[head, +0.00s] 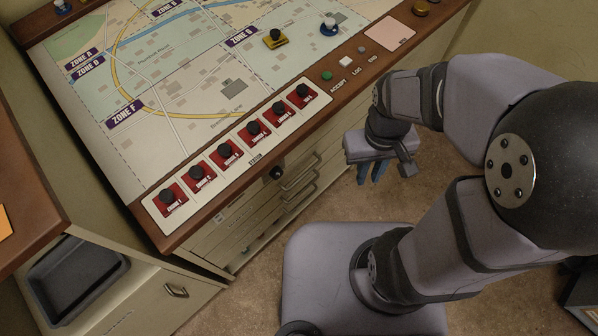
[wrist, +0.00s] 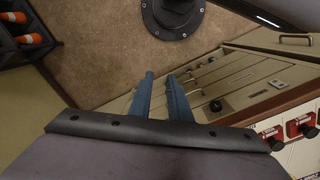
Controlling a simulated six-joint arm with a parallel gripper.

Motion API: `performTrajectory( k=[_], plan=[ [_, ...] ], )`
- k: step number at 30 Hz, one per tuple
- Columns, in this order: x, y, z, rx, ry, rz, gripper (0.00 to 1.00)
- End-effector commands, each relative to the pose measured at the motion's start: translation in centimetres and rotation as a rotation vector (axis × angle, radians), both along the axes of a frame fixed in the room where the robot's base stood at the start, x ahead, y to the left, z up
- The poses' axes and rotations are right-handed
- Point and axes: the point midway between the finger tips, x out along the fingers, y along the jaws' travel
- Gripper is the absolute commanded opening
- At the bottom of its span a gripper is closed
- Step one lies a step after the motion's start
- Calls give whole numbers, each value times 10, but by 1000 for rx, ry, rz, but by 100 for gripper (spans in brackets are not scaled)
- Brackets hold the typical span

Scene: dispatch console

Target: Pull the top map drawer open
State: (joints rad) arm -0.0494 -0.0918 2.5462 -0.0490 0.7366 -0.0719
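The top map drawer (head: 240,216) is in the front of the console, just under its wooden edge, and looks flush with the front. A black knob (head: 277,172) sits near the top of this front; it also shows in the wrist view (wrist: 215,106). Metal bar handles (head: 299,179) show to its right, one above another; I cannot tell which drawer each belongs to. My gripper (head: 375,174) hangs fingers down to the right of the handles, apart from the console. In the wrist view its two blue fingers (wrist: 160,76) are apart with nothing between them.
The console top holds a map (head: 190,75) and a row of red switches with black knobs (head: 228,154). A cabinet with a grey tray (head: 75,285) stands at the lower left. Carpet (head: 255,275) lies before the drawers. Orange-and-white cones (wrist: 28,39) sit in a dark rack.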

Motion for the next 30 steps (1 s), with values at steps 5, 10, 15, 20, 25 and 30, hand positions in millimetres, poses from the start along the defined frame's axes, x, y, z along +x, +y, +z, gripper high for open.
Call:
performTrajectory(
  k=[5, 10, 15, 20, 25, 30],
  plan=[
    [-14, 6, -60, -89, 171, 498, 17],
    [-20, 5, -123, -206, 440, 1200, 17],
    [-7, 9, -181, -332, 790, 1910, 17],
    [17, 28, -230, -462, 1205, 2479, 17],
    [43, 69, -256, 536, -1463, -2424, 17],
    [57, 118, -273, 520, -1458, -1884, 17]
  ],
)
